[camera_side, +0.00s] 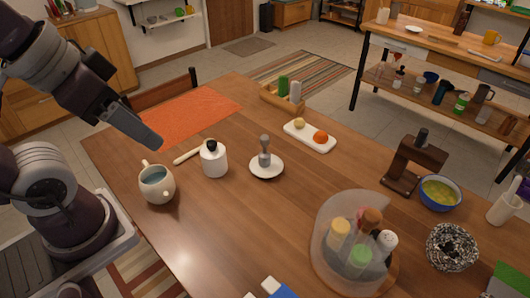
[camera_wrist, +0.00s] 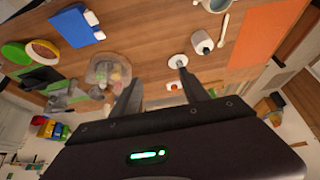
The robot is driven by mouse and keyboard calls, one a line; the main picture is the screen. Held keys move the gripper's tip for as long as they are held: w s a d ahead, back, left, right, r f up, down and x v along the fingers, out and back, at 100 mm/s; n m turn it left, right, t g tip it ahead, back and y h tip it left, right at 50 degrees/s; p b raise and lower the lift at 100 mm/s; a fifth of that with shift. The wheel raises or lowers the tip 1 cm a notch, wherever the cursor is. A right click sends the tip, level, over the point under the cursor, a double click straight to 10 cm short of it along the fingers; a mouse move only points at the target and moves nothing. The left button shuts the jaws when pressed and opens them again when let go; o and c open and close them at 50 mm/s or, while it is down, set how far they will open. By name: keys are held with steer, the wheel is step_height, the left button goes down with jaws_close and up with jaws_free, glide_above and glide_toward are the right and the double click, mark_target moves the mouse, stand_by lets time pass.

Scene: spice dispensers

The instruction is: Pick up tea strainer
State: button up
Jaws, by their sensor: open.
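A small grey upright item (camera_side: 264,152), which looks like the tea strainer, stands on a white saucer (camera_side: 267,173) near the middle of the table. Its mesh is too small to make out. In the wrist view the saucer (camera_wrist: 173,60) lies beyond the fingertips, a little to the right of the middle. My gripper (camera_side: 157,143) hangs above the table, up and left of the saucer, apart from everything. In the wrist view its two fingers (camera_wrist: 159,75) are spread with nothing between them.
A white bottle (camera_side: 214,162) stands left of the saucer, with a cream pot (camera_side: 156,185) further left. A tray (camera_side: 297,129) with an orange item lies behind the saucer. A clear-covered spice carousel (camera_side: 330,230) stands front right. Bare table surrounds the saucer.

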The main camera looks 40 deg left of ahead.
steer(key=shift+r, duration=0.1)
steer(key=shift+c, duration=0.2)
steer(key=w+d+r+t+h, duration=0.15)
steer(key=w+r, duration=0.25)
steer(key=w, duration=0.4)
steer(key=w+d+r+t+h, duration=0.1)
steer(key=w+d+r+t, duration=0.15)
steer(key=w, duration=0.55)
steer(key=n+t+y, duration=0.3)
steer(key=n+y, duration=0.1)
steer(key=y, duration=0.3)
glide_above(264, 142)
steer(key=s, duration=0.2)
step_height(264, 142, down, 3)
steer(key=f, duration=2)
steer(key=d+f, duration=0.1)
steer(key=f, duration=1)
steer(key=shift+s, duration=0.2)
steer(key=x, duration=0.6)
steer(key=shift+a+f, duration=0.1)
steer(key=shift+a, duration=0.25)
steer(key=shift+w+a+f, duration=0.1)
steer(key=shift+w+f, duration=0.05)
steer(key=shift+w, duration=0.3)
jaws_close()
